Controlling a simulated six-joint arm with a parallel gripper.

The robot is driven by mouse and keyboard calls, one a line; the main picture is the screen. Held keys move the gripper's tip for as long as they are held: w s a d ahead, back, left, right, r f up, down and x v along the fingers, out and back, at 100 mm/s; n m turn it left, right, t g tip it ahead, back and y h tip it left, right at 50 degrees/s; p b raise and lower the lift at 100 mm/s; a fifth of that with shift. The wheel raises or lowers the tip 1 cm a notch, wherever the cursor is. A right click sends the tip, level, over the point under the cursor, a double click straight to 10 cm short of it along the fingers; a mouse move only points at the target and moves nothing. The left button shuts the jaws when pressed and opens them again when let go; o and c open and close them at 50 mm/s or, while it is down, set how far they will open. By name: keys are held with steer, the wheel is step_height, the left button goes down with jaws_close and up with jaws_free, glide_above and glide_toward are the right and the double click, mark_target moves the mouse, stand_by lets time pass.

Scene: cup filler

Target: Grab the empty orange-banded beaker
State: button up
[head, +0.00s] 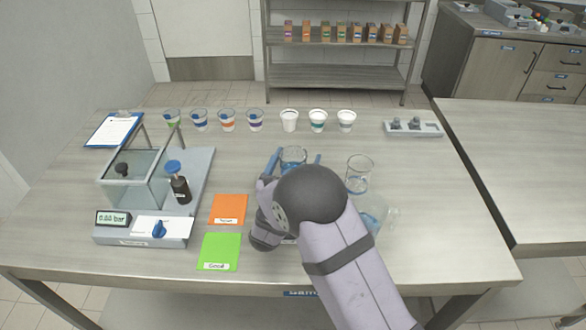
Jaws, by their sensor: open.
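The clear beaker with an orange band (227,120) stands upright at the back of the table, in a row of similar banded beakers. No contents show in it, but it is small in the view. My gripper (297,156) is open over the middle of the table, to the right of and nearer than the orange-banded beaker, well apart from it. A glass vessel with a bluish look (293,155) shows between its blue fingers. I cannot tell whether they touch it. My wrist hides the lower part of this vessel.
Green-banded (172,118), blue-banded (199,119) and purple-banded (254,120) beakers flank it. White cups (289,121) stand further right. A glass beaker (359,175) and a flask (375,212) are by my arm. Orange (228,208) and green (219,251) mats and a glass-boxed device (130,178) lie left.

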steer(key=shift+c, duration=0.5)
steer(key=c, duration=1.2)
steer(key=shift+r, duration=0.25)
steer(key=shift+r+b, duration=0.65)
steer(key=shift+r, duration=4.1)
